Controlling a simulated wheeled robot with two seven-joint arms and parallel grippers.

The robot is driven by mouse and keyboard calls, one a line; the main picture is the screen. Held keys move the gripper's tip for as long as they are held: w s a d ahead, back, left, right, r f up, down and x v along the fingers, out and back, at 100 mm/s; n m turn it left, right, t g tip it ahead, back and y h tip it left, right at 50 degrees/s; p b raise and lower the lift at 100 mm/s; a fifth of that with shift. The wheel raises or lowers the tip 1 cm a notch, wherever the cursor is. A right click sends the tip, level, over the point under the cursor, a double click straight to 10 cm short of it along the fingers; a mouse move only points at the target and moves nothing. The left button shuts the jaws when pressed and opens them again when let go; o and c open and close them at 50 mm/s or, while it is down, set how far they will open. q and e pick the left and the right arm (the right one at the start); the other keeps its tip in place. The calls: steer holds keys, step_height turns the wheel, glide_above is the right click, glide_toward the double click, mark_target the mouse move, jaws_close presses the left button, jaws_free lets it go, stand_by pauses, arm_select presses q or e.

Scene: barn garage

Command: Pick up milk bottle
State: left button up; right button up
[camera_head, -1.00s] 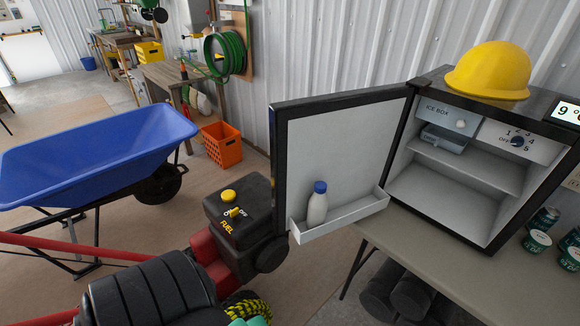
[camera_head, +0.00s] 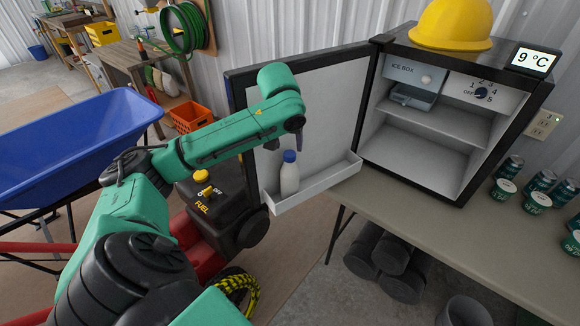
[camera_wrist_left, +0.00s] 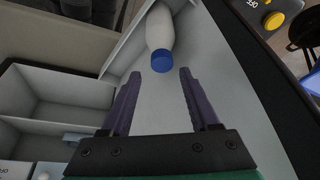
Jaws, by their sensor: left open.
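The white milk bottle (camera_head: 289,178) with a blue cap stands in the door shelf (camera_head: 325,187) of the open small fridge. My left gripper (camera_head: 296,130) hangs just above the bottle, close to the inside of the door. In the left wrist view the gripper (camera_wrist_left: 157,84) is open and empty, its two purple fingers apart. The bottle (camera_wrist_left: 161,32) lies just beyond the fingertips there, with its blue cap towards them and roughly midway between. My right gripper is not in view.
The fridge door (camera_head: 315,100) stands open to the left. The fridge (camera_head: 435,130) sits on a table (camera_head: 430,230) with several cans (camera_head: 536,202) at right. A yellow hard hat (camera_head: 450,25) is on top. A black fuel can (camera_head: 215,205) stands left of the door.

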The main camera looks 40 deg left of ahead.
mark_target(289, 154)
arm_select(q)
steer(key=p+x, duration=0.1)
steer(key=x, duration=0.8)
steer(key=shift+w+a+r+p, duration=0.1)
steer(key=shift+w+a+p, duration=0.1)
steer(key=shift+p, duration=0.15)
steer(key=shift+s, duration=0.1)
jaws_close()
steer(key=shift+r, duration=0.1)
stand_by(0.5)
